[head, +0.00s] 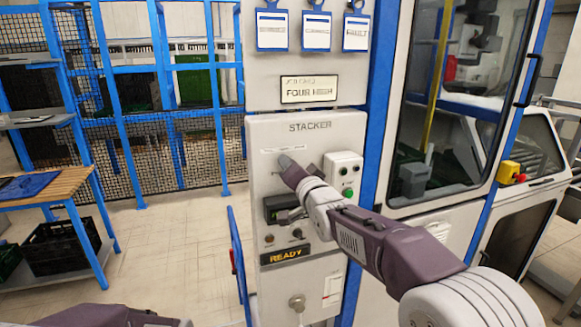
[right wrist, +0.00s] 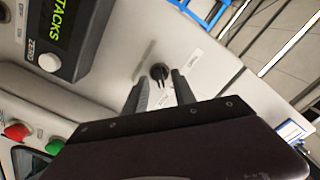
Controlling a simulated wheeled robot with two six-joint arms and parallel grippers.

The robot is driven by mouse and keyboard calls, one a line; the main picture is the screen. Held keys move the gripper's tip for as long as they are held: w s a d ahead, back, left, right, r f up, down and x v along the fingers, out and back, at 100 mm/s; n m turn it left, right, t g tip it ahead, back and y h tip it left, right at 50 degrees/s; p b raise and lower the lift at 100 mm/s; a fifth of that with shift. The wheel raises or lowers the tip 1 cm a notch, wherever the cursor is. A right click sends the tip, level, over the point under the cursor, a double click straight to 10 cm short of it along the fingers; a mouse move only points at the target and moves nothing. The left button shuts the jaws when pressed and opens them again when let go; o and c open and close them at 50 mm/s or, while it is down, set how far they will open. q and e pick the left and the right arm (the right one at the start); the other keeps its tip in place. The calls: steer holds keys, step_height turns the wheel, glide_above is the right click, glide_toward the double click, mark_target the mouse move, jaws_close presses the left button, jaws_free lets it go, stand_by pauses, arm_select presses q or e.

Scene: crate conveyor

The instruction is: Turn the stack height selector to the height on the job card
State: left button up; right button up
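The job card (head: 310,90) above the STACKER panel (head: 310,127) reads FOUR HIGH. My right gripper (head: 287,165) is up against the upper part of this panel and hides the selector in the head view. In the right wrist view a small black knob (right wrist: 158,72), apparently the selector, stands on the pale panel. The right gripper's two grey fingers (right wrist: 158,92) are open, one on each side and just short of it, with no visible contact. Its setting is too small to read. My left gripper is out of view.
Red (right wrist: 17,131) and green (right wrist: 53,146) buttons sit nearby. Below are small knobs (head: 297,233) and a READY sign (head: 285,256). A glazed cabinet (head: 455,110) stands right; open floor lies left.

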steer(key=b+v, duration=0.3)
steer(key=v, duration=0.6)
steer(key=shift+w, duration=0.1)
